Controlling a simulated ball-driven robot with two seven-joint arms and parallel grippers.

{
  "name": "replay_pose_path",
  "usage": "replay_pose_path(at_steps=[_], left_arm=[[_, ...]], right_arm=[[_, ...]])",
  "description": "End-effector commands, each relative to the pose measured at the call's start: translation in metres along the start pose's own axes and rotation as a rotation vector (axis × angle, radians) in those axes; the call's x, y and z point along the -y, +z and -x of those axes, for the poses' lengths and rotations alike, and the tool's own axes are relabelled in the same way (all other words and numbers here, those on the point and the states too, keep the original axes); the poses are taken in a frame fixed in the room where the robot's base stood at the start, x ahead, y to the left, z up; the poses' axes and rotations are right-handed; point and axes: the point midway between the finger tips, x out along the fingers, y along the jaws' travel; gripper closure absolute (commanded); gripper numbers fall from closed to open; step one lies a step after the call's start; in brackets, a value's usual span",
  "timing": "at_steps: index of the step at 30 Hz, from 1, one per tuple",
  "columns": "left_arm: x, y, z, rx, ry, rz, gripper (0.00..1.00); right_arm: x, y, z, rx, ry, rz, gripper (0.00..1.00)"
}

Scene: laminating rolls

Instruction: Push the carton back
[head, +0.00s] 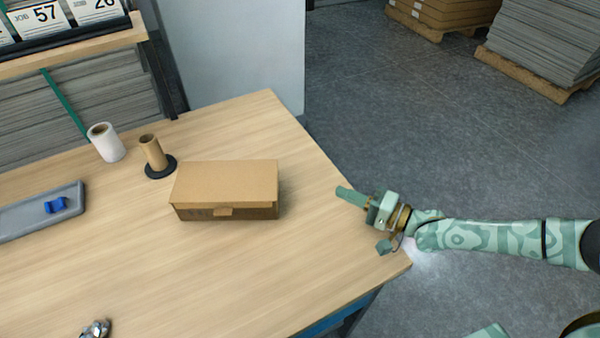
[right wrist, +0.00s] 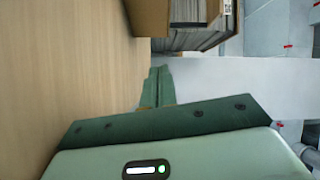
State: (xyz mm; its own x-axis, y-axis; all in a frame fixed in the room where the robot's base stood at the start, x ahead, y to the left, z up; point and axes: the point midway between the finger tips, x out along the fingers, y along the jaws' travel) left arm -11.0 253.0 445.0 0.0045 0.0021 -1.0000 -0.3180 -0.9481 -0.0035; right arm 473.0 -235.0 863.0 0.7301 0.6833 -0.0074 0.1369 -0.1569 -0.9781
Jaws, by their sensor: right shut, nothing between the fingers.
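The brown cardboard carton (head: 225,183) lies closed on the wooden table, with a small tab on its near side. My right gripper (head: 344,192) is shut and empty, to the right of the carton near the table's right edge. It points left toward the carton, and a clear gap of bare wood separates them. In the right wrist view the green fingers (right wrist: 157,88) lie together beside the table surface. A brown block shows at the top of that view; I cannot tell whether it is the carton. My left gripper is out of view.
Behind the carton stand a cardboard core on a black base (head: 153,155) and a white roll (head: 106,142). A grey tray (head: 40,212) with a blue item lies left. A shiny metal object (head: 95,329) is at the near edge. Wood around the carton is mostly clear.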

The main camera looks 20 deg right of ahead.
Motion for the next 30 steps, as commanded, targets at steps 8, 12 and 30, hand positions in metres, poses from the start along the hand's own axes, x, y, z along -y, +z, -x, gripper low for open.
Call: replay_pose_path(at_steps=[8, 12, 30], left_arm=[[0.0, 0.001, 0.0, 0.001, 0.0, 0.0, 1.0], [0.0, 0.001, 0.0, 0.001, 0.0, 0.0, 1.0], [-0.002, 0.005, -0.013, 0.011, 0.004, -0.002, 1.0]], right_arm=[[0.003, 0.006, -0.001, 0.016, -0.009, -0.118, 1.0], [0.003, 0.006, -0.001, 0.018, -0.01, -0.17, 1.0], [0.003, 0.007, -0.082, 0.018, -0.013, -0.212, 1.0]])
